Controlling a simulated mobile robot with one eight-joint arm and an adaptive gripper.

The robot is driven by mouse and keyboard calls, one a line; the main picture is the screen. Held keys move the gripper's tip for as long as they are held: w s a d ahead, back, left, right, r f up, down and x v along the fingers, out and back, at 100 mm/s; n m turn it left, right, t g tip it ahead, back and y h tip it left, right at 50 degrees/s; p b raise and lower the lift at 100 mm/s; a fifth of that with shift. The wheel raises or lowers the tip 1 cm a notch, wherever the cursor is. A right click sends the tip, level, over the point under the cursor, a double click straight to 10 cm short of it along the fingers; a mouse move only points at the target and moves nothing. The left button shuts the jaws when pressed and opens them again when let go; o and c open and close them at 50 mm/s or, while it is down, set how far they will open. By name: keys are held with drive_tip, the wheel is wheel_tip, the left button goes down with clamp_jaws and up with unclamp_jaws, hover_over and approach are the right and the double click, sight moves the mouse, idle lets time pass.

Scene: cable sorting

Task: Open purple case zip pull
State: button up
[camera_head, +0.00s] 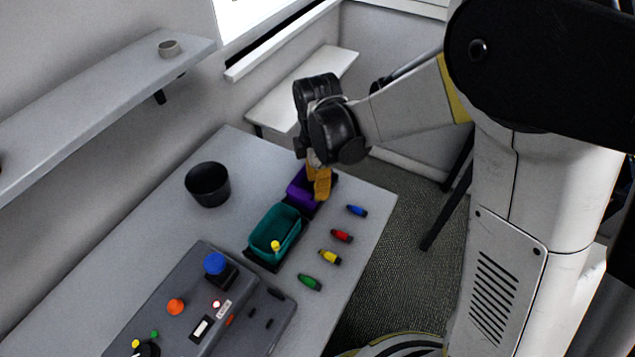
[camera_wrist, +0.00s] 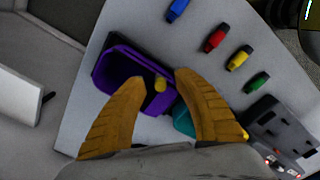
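The purple case (camera_head: 298,191) stands open-topped at the far end of the table, beyond the teal case. In the wrist view the purple case (camera_wrist: 121,68) lies ahead of my fingers, with a small yellow zip pull (camera_wrist: 160,83) at its near right end. My gripper (camera_head: 319,180) is over the purple case and partly hides it. In the wrist view my gripper (camera_wrist: 160,95) has its two orange fingers apart, one on each side of the yellow pull. Nothing is held between them. I cannot tell how high the fingertips are above the pull.
The teal case (camera_head: 275,232) with its yellow pull stands beside the purple one. Blue (camera_head: 357,211), red (camera_head: 341,236), yellow (camera_head: 330,257) and green (camera_head: 310,282) connectors line the table's right side.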

drive_tip(key=shift+r, duration=0.1)
wheel_tip(320, 180, up, 12)
idle(0.4)
drive_tip(key=s+d+r+m+t, duration=0.3)
drive_tip(key=s+d+m+t, duration=0.4)
drive_tip(key=s+d+m, duration=0.5)
drive_tip(key=d+m, duration=0.3)
drive_tip(key=m, duration=0.5)
drive_tip(key=shift+s, duration=0.4)
drive_tip(key=shift+r, duration=0.1)
idle(0.7)
